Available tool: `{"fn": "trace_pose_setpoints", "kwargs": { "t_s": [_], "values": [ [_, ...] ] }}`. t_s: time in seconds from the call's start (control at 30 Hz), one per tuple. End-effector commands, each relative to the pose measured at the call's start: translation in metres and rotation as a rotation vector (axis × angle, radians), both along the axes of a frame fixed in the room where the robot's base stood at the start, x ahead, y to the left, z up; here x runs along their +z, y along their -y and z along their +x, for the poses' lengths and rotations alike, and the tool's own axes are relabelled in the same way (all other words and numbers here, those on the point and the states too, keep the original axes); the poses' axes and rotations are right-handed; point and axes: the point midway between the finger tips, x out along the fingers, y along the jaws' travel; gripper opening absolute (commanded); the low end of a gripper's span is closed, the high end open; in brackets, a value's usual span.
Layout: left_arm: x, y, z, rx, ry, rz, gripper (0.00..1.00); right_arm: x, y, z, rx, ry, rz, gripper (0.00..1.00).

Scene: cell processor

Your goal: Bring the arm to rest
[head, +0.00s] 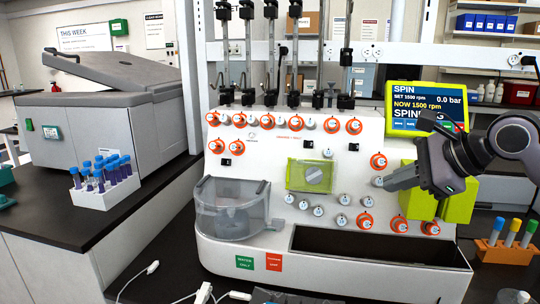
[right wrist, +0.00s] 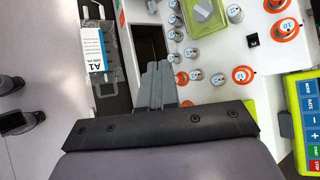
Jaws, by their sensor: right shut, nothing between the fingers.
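My right arm comes in from the right in the head view. Its gripper (head: 380,183) is shut and empty, pointing left in front of the white cell processor (head: 235,170). The tips show close to the small grey knobs at the panel's right part; I cannot tell whether they touch. In the right wrist view the two dark fingers (right wrist: 158,75) are together with nothing between them. My left gripper is not in view.
A yellow-framed screen (head: 427,105) reads SPIN, 1500 rpm, behind the right arm. Yellow-green blocks (head: 460,203) stand beside the gripper. An orange rack (head: 505,252) holds capped tubes at right. A labelled bag (right wrist: 95,50) shows in the wrist view. A white tube rack (head: 103,193) stands left.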

Motion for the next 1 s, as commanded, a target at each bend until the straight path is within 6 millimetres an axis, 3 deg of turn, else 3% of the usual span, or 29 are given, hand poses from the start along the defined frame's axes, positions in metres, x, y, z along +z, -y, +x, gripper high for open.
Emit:
{"fn": "trace_pose_setpoints", "kwargs": {
  "t_s": [0.03, 0.2, 0.3, 0.43, 0.6, 0.77, 0.87, 1.0],
  "values": [
    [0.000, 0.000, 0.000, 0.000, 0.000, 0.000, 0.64, -0.020, -0.027, -0.004, 0.042, -0.053, 0.104, 0.00],
    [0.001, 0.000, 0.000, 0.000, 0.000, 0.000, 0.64, -0.055, -0.100, -0.026, 0.116, -0.238, 0.496, 0.00],
    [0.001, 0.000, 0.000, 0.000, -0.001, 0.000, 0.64, -0.067, -0.131, -0.039, 0.120, -0.364, 0.737, 0.00],
    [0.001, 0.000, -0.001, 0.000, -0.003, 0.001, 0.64, -0.080, -0.158, -0.054, 0.080, -0.548, 1.056, 0.00],
    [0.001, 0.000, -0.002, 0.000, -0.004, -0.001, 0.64, -0.097, -0.169, -0.063, -0.052, -0.799, 1.475, 0.00],
    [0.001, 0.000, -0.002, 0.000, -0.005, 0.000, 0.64, -0.127, -0.159, -0.065, -0.260, -1.036, 1.861, 0.00],
    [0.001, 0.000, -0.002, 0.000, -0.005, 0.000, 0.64, -0.157, -0.146, -0.067, -0.434, -1.176, 2.095, 0.00],
    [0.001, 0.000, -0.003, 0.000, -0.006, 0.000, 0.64, -0.212, -0.123, -0.078, -0.734, -1.350, 2.406, 0.00]
  ]
}}
